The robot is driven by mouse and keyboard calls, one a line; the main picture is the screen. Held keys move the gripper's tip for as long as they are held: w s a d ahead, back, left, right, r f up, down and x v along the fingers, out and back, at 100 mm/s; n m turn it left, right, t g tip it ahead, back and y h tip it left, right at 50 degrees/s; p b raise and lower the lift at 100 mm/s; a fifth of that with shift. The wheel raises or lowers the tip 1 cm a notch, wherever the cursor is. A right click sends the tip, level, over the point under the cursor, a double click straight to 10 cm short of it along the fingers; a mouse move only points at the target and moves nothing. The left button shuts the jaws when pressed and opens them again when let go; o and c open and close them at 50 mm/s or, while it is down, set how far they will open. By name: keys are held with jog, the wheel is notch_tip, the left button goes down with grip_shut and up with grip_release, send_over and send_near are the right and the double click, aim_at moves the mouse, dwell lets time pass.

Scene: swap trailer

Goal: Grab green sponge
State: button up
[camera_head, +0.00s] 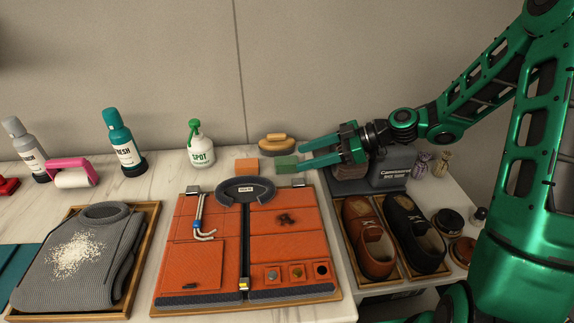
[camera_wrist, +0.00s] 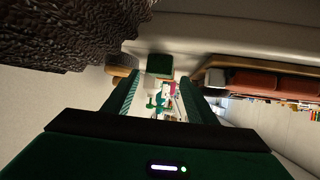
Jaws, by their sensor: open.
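The green sponge (camera_head: 287,163) lies on the white counter near the back wall, right of an orange sponge (camera_head: 246,168). My gripper (camera_head: 303,156) reaches in from the right with its fingers pointing left and spread apart. Its fingertips are close to the right side of the green sponge; I cannot tell whether they touch it. In the wrist view the green sponge (camera_wrist: 160,65) shows as a dark green block just beyond the gap between the open fingers (camera_wrist: 158,80). Nothing is held between the fingers.
A wooden brush (camera_head: 278,145) sits just behind the green sponge. An orange bag panel in a tray (camera_head: 155,303) lies in front. A grey labelled box (camera_head: 388,178) stands under my wrist.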

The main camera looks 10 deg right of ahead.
aim_at(292, 160)
jog(key=x, duration=0.5)
jog(key=c, duration=1)
jog(key=shift+r, duration=0.15)
